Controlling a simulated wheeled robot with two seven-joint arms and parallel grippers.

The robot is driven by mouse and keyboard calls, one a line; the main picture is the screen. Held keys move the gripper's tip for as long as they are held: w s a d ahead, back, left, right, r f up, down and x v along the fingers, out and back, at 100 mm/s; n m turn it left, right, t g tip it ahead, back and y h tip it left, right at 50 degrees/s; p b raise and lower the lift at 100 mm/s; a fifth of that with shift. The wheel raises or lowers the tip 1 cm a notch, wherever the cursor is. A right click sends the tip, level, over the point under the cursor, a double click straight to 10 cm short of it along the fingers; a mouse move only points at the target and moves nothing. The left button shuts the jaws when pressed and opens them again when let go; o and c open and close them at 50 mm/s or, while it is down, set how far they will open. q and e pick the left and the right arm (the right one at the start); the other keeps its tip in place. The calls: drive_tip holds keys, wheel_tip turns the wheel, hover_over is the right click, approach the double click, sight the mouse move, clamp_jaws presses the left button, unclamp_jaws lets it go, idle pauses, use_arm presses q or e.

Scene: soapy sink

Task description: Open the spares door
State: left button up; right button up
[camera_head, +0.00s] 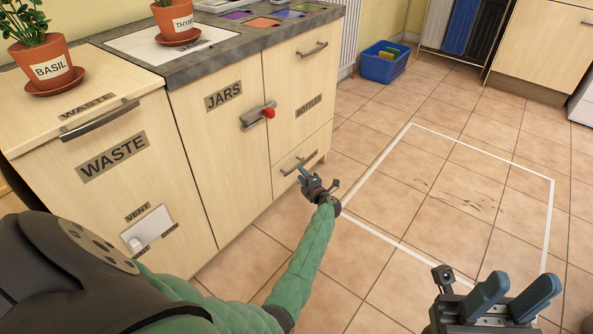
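No label reading "spares" is legible in this view. A pale wooden door marked JARS (215,150) is shut. A red latch (268,113) sits on a metal plate at its right edge. The narrower front to its right (300,85) has a bar handle (312,49) and a small label that I cannot read for sure; it is shut. Below is a low front with a bar handle (299,165). My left gripper (312,180) is close to this low handle; contact and finger opening are unclear. My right gripper (512,290) is open and empty over the floor at lower right.
A waste cabinet (130,170) with a vent switch (150,228) stands at left. Potted basil (45,65) and thyme (174,18) stand on top. A blue bin (385,62) is by the wall.

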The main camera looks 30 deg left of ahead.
sight(296, 166)
use_arm(q)
drive_tip(key=shift+b+x, duration=0.75)
drive_tip(key=shift+x, duration=2.05)
clamp_jaws()
